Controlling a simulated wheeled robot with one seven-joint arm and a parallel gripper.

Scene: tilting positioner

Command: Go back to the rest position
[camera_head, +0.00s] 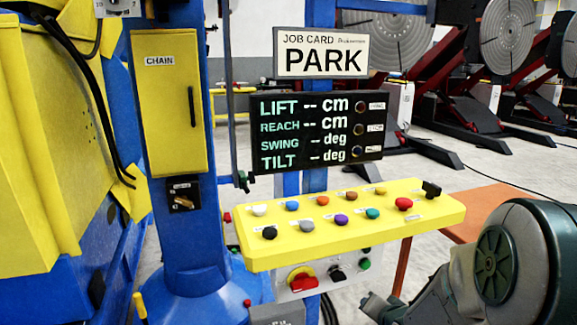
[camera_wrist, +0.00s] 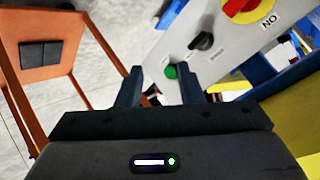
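The job card (camera_head: 321,53) reads PARK. Under it, the black display (camera_head: 316,130) lists LIFT, REACH, SWING and TILT, each with dashes for a value. The yellow control panel (camera_head: 350,245) carries several coloured knobs and a black switch at its right end. My gripper (camera_head: 376,306) is low at the right in the head view, right of the lower grey box. In the wrist view my gripper (camera_wrist: 161,84) has its two fingers apart with nothing held between them. The green button (camera_wrist: 170,72) appears just beyond the fingertips; contact cannot be told.
The grey switch box (camera_head: 318,283) has a red-and-yellow rotary switch (camera_head: 302,278) and a black knob (camera_head: 337,273). An orange stand (camera_head: 480,210) is right of the panel. A blue column (camera_head: 180,230) with a yellow CHAIN door (camera_head: 168,110) stands left.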

